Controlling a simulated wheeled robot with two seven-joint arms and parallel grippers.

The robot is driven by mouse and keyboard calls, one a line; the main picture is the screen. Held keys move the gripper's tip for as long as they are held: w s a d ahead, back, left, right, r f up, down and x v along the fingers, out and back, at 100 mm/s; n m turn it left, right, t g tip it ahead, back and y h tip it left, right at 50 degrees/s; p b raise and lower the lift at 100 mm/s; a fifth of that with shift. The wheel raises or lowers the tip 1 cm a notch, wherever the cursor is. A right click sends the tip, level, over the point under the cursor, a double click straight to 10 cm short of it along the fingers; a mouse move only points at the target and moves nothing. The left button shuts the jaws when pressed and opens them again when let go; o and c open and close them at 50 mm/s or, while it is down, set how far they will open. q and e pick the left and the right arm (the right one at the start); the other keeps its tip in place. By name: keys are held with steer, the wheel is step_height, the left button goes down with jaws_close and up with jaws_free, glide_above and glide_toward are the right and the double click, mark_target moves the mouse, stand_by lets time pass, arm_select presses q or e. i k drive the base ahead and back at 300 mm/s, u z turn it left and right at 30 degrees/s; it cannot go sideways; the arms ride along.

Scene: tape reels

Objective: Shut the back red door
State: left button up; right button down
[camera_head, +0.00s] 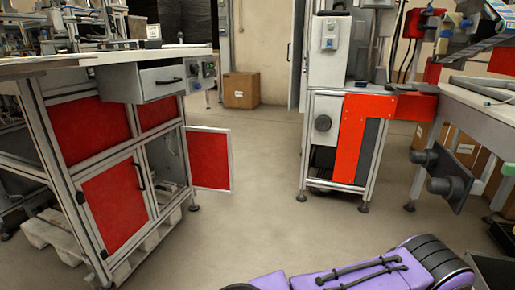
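The back red door (209,160) is a red panel in a light metal frame on the cabinet at the left. It stands open, swung out to the right from the cabinet's far end. The opening beside it (166,160) shows part of the cabinet's inside. A nearer red door (115,208) with a dark handle looks shut. Neither of my grippers is in view. A purple and black part of my own body shows at the bottom right, well apart from the door.
A grey drawer (160,80) above the doors stands out a little. A machine with an orange-red panel (350,139) stands across the aisle. A cardboard box (241,90) sits at the back. The floor (255,200) between the cabinet and machine is clear.

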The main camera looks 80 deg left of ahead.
mark_target(208, 151)
steer(key=u, duration=2.45)
steer(key=i, duration=2.2)
steer(key=u, duration=0.85)
steer(key=i, duration=0.5)
steer(key=z, duration=0.05)
